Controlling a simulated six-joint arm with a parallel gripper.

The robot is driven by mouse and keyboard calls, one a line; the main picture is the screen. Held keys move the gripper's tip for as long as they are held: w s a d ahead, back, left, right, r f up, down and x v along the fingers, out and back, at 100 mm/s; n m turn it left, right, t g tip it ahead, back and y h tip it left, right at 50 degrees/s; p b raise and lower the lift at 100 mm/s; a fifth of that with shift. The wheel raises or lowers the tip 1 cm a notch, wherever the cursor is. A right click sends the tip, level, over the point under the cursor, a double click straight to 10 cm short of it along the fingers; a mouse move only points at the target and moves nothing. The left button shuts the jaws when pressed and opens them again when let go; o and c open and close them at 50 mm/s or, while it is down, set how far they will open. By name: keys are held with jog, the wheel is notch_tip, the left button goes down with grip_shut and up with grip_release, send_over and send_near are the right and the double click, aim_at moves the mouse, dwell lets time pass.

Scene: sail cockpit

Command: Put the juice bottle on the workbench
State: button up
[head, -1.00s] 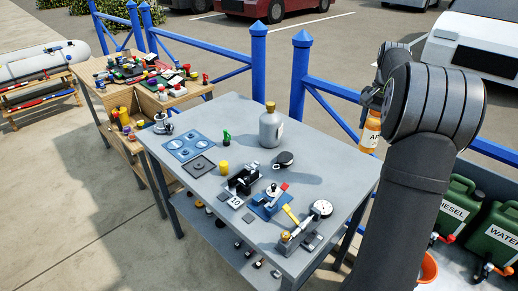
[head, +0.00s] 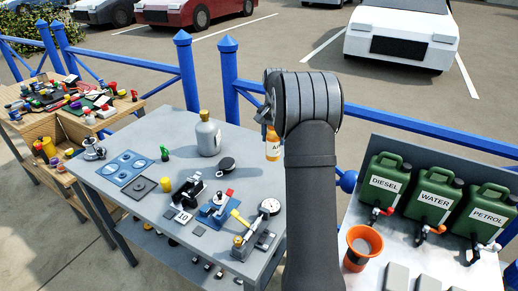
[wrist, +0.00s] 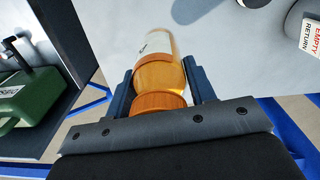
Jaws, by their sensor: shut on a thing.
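The juice bottle (head: 272,146) is orange with a pale label, part of which reads "AP". My gripper (wrist: 160,88) is shut on it, with one dark finger on each side near its orange cap. In the head view the gripper is mostly hidden behind my arm. The bottle shows over the back right corner of the grey metal bench (head: 130,204), apparently held above its top. In the wrist view the bottle (wrist: 156,72) points away from the gripper, and a grey surface is behind it.
A grey bottle (head: 208,138) stands at the bench's back; its "EMPTY RETURN" label shows in the wrist view. Vices, a dial gauge (head: 270,207) and a blue plate (head: 124,168) occupy the bench. Green jerry cans (head: 385,181) and an orange funnel (head: 362,248) are at right. A cluttered wooden table (head: 103,126) is at left.

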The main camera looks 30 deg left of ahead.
jog(key=shift+s+a+f, duration=0.1)
jog(key=shift+a+f, duration=0.6)
jog(key=shift+f, duration=0.35)
jog(key=shift+w+a+f, duration=0.1)
jog(key=shift+a+f, duration=0.65)
jog(key=shift+f, duration=0.35)
jog(key=shift+s+a+f, duration=0.1)
jog(key=shift+a+f, duration=0.6)
jog(key=shift+f, duration=0.35)
jog(key=shift+f, duration=0.15)
jog(key=o, duration=1.2)
jog(key=shift+c, duration=0.2)
notch_tip(320, 180, up, 12)
